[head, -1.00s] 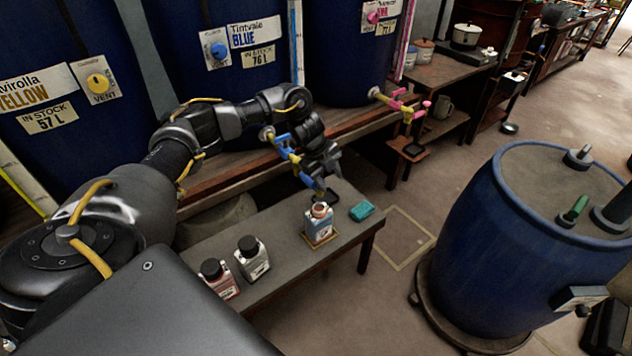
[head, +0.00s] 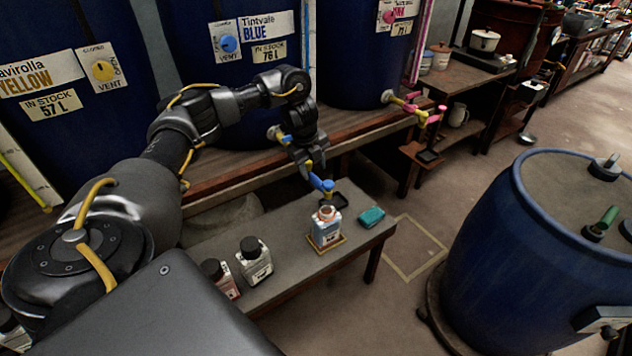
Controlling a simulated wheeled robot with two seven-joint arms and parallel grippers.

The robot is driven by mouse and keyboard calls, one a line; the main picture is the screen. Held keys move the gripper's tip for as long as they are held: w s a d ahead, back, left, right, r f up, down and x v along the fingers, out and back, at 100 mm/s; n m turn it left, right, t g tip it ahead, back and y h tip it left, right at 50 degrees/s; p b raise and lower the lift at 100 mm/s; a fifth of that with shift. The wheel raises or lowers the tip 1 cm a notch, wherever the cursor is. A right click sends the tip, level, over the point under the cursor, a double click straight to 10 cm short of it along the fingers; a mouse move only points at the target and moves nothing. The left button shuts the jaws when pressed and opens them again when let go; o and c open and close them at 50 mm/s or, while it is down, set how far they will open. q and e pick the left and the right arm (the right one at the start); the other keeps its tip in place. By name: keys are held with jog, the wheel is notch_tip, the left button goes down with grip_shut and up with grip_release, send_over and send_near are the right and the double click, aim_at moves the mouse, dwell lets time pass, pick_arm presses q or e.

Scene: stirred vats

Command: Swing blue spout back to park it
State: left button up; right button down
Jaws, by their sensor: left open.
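The blue spout (head: 318,182) runs out from the vat labelled Tintvale BLUE, with blue parts at its base and near its tip. Its tip hangs over the open bottle (head: 327,229), which stands upright on a tan pad on the low bench. My left gripper (head: 310,170) is open, with its fingers pointing down at the spout. The gripper hides the middle of the spout, and I cannot tell whether the fingers touch it. My right gripper is not in view.
Two black-capped bottles (head: 254,261) stand on the bench (head: 290,268) at left. A teal sponge (head: 371,217) and a dark tray lie near the bottle. A pink spout (head: 436,118) juts out at right. A blue drum (head: 500,260) stands on the floor at right.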

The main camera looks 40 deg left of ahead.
aim_at(316, 179)
pick_arm(q)
jog(key=f, duration=0.3)
jog(key=w+f, duration=0.1)
jog(key=f, duration=0.1)
jog(key=shift+d, duration=0.1)
grip_shut()
